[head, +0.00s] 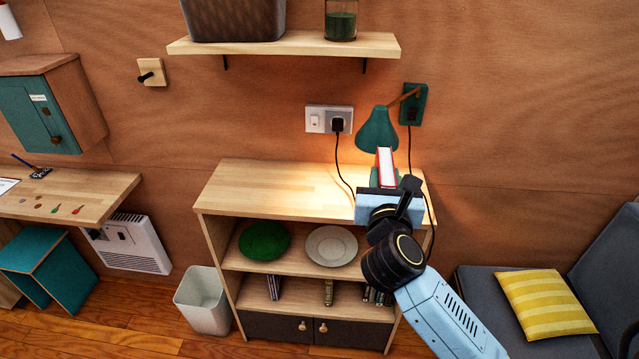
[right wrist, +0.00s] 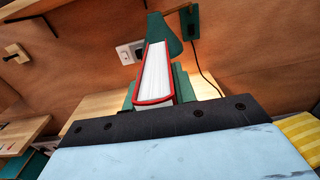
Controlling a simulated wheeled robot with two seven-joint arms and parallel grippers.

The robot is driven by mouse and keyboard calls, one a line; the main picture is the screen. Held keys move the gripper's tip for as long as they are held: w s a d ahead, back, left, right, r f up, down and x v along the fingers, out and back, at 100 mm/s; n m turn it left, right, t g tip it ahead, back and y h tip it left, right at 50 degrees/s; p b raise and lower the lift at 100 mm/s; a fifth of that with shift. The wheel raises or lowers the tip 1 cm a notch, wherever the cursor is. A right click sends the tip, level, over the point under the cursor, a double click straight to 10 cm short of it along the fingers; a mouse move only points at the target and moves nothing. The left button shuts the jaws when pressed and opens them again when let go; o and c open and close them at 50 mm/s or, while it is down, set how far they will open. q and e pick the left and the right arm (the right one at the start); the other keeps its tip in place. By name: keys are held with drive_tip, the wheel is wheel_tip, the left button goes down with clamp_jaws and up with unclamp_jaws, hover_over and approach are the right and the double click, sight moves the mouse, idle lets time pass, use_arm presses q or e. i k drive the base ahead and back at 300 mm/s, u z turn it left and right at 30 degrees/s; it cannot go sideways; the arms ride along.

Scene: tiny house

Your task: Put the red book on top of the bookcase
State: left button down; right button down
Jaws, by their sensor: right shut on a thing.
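The red book (head: 386,168) has a red cover and white pages. My right gripper (head: 387,178) is shut on it and holds it upright at the right end of the bookcase (head: 270,185). In the right wrist view the book (right wrist: 155,75) stands between the green fingers of my gripper (right wrist: 157,92). The bookcase is light wood with a bare top. I cannot tell whether the book touches the top, as my gripper hides its lower end. My left gripper is not in view.
A green wall lamp (head: 377,130) is right behind the book, with a cord hanging beside it. A wall shelf (head: 300,43) with a basket is above. The bookcase's shelves hold a green plate (head: 264,242), a pale plate (head: 331,246) and small books. The top's left and middle are free.

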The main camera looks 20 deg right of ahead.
sight(314, 193)
drive_tip(key=z, duration=0.5)
drive_tip(key=k, duration=0.55)
drive_tip(key=z, duration=0.05)
drive_tip(key=i, duration=0.65)
drive_tip(key=u, duration=0.65)
drive_tip(key=i, duration=0.95)
drive_tip(key=z, duration=0.1)
